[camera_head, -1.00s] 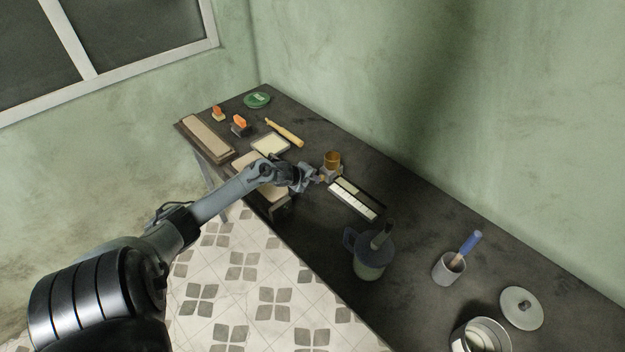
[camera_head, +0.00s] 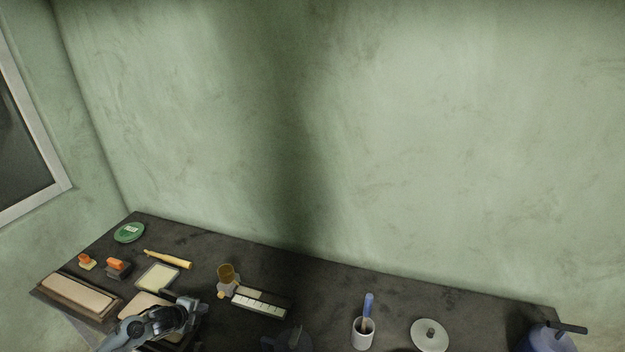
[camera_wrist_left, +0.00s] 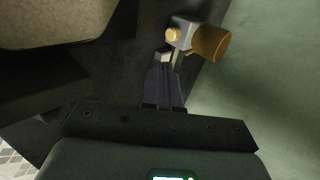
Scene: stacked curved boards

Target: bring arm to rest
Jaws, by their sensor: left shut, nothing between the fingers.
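My left gripper (camera_head: 197,306) is at the bottom left of the head view, over the front part of the dark bench. In the left wrist view its fingers (camera_wrist_left: 168,62) are together, with nothing between them. A small grey device with an amber cylinder (camera_head: 226,275) stands just beyond and to the right of the gripper. It also shows close past the fingertips in the wrist view (camera_wrist_left: 208,43); I cannot tell whether they touch. A pale curved board (camera_head: 143,304) lies partly hidden under my left arm. My right gripper is out of view.
Long boards (camera_head: 78,295) lie at the bench's left end.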

